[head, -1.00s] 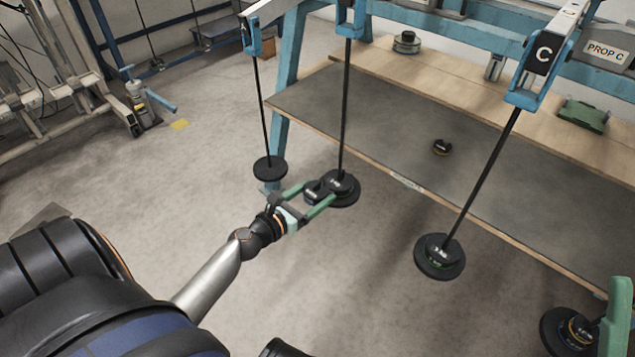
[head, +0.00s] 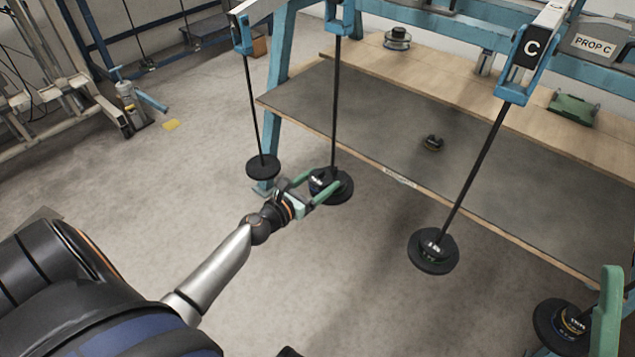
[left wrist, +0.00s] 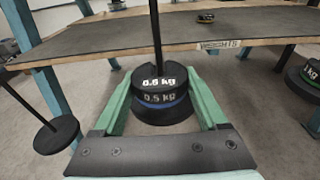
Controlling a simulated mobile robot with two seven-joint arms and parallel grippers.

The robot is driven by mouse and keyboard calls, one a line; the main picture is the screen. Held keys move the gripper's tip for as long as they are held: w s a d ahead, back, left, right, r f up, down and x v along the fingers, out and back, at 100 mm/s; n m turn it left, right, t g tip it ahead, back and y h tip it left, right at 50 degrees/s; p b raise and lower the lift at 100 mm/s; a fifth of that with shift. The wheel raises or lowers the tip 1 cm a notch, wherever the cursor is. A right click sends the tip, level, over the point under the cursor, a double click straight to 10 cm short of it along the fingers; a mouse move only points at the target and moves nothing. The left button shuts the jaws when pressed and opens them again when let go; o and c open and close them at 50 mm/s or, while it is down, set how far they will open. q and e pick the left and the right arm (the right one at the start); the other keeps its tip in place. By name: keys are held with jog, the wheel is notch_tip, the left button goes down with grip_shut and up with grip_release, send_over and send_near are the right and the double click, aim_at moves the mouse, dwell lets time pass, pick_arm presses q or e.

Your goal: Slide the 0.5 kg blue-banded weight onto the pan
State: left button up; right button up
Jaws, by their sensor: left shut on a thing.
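The blue-banded 0.5 kg weight (left wrist: 165,107) is between the green fingers of my left gripper (left wrist: 162,100), which is shut on it. In the head view my left gripper (head: 322,190) is at the middle hanging rod. The weight, dark and partly hidden by the fingers there, overlaps the black pan (head: 340,196) at the rod's foot. A second 0.5 kg label (left wrist: 160,82) shows just above and behind it, close to the rod. I cannot tell whether the weight rests on the pan. A green finger of my right gripper (head: 606,315) shows at the lower right edge.
An empty-looking pan (head: 263,167) hangs to the left, and a loaded pan (head: 433,250) hangs under sign C. A dark weight stack (head: 562,325) is beside my right gripper. A small weight (head: 432,142) lies on the grey bench (head: 500,170), whose front edge is behind the rods.

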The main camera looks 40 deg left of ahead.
aim_at(331, 173)
pick_arm(q)
jog(key=shift+w+r, duration=0.15)
jog(key=shift+w, duration=0.2)
dwell(0.3)
jog(key=shift+w+d, duration=0.1)
jog(key=shift+w, duration=1)
jog(key=shift+w, duration=0.85)
jog(key=shift+f+b, duration=0.5)
dwell(0.6)
jog(key=o, duration=1.6)
jog(key=shift+c, duration=0.2)
jog(key=shift+s+f, duration=0.1)
jog(key=shift+f, duration=0.05)
